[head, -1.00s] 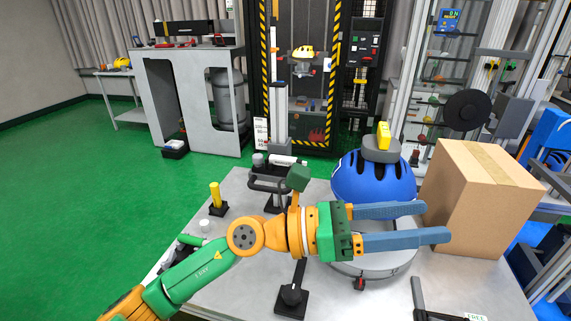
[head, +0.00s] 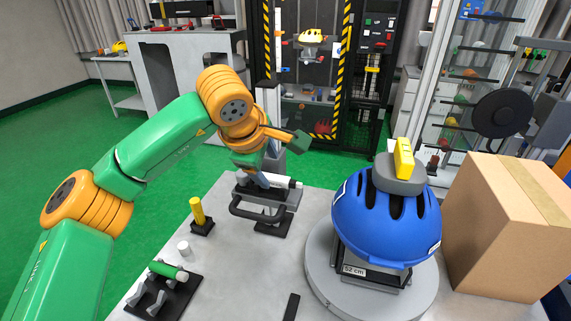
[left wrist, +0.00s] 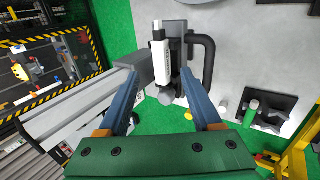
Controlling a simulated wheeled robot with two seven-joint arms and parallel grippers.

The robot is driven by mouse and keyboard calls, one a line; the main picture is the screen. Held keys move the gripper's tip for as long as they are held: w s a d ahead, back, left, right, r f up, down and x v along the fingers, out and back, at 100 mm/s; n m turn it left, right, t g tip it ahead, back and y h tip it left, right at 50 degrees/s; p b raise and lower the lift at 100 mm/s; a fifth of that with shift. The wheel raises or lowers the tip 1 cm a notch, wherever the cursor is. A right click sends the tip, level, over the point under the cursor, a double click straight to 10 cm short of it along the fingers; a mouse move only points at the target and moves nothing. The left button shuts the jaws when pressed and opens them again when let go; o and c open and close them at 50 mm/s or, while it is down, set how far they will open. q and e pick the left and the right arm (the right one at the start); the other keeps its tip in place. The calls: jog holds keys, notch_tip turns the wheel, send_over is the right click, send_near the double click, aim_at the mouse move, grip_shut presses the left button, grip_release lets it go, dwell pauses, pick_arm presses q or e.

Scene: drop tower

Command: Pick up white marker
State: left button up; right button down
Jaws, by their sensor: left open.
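The white marker (head: 284,181), a white cylinder with a black end, lies on a grey stand with a black handle (head: 256,210) at the table's far left. In the left wrist view the marker (left wrist: 159,48) shows lettering and points lengthwise between my fingertips. My left gripper (head: 251,172) is above the stand in the head view, with its fingers partly hidden by my arm. In the left wrist view my left gripper (left wrist: 160,76) is open and empty, its two blue fingers on either side of the marker's near end. My right gripper is not in view.
A blue helmet (head: 375,225) on a round grey base and a cardboard box (head: 505,235) stand to the right. A yellow post (head: 197,210), a small white cylinder (head: 183,248) and a black rack with a green piece (head: 168,271) stand at the left.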

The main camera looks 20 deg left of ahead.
aim_at(275, 178)
pick_arm(q)
jog(key=p+x, duration=0.2)
jog(key=shift+f, duration=0.4)
jog(key=x, duration=0.3)
jog(key=shift+p, duration=0.35)
jog(key=shift+w+f, duration=0.1)
jog(key=shift+w, duration=0.15)
jog(key=shift+s, duration=0.2)
jog(key=c, duration=0.6)
grip_shut()
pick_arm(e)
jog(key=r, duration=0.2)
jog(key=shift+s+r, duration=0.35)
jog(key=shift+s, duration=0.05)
